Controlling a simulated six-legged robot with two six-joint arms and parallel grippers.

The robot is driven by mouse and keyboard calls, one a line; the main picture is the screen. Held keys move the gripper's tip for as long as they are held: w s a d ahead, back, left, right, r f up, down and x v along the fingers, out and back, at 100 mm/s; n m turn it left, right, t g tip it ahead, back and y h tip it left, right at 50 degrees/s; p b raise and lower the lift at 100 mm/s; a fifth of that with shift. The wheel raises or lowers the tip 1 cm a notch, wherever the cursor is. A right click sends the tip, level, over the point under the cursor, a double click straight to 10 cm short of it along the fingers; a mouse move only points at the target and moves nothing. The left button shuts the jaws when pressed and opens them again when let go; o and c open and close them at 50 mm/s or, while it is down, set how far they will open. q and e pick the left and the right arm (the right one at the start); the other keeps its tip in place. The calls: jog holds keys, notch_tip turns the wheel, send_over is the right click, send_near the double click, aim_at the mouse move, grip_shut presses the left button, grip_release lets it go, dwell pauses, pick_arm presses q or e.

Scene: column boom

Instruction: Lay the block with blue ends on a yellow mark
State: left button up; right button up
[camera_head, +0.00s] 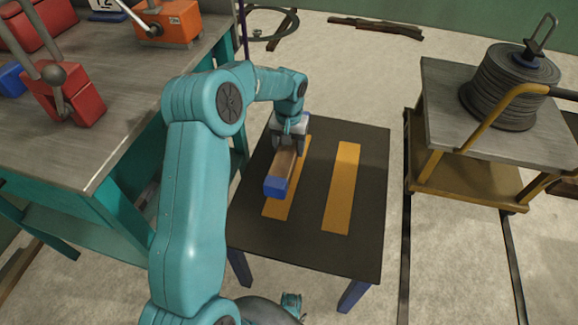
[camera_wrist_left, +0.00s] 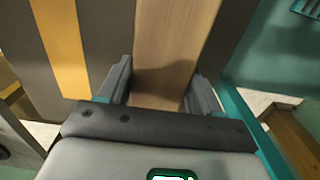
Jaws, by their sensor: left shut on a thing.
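The wooden block (camera_head: 285,167) with a blue end (camera_head: 276,187) is over the left yellow mark (camera_head: 285,206) on the dark table (camera_head: 310,247). The mark shows along the block's right side and past its near end. I cannot tell whether the block touches the table. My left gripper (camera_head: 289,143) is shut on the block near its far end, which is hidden. In the left wrist view the wood (camera_wrist_left: 172,50) runs between the fingers of the gripper (camera_wrist_left: 161,88). The right yellow mark (camera_head: 342,187) is bare.
A workbench (camera_head: 130,85) with red and orange tools stands at the left, close to my left arm. A cart (camera_head: 440,115) with a cable reel (camera_head: 508,88) stands at the right, beyond dark floor rails. The dark table's right part is clear.

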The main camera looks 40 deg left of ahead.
pick_arm(q)
jog(key=shift+f+b, duration=0.95)
jog(key=shift+f, duration=2.45)
jog(key=shift+f, duration=0.1)
jog(key=shift+f, duration=0.15)
jog(key=o, duration=1.4)
jog(key=shift+o, duration=0.2)
notch_tip(320, 180, up, 12)
jog(key=p, duration=0.3)
jog(key=shift+r+p, duration=0.25)
jog(key=shift+p, duration=0.1)
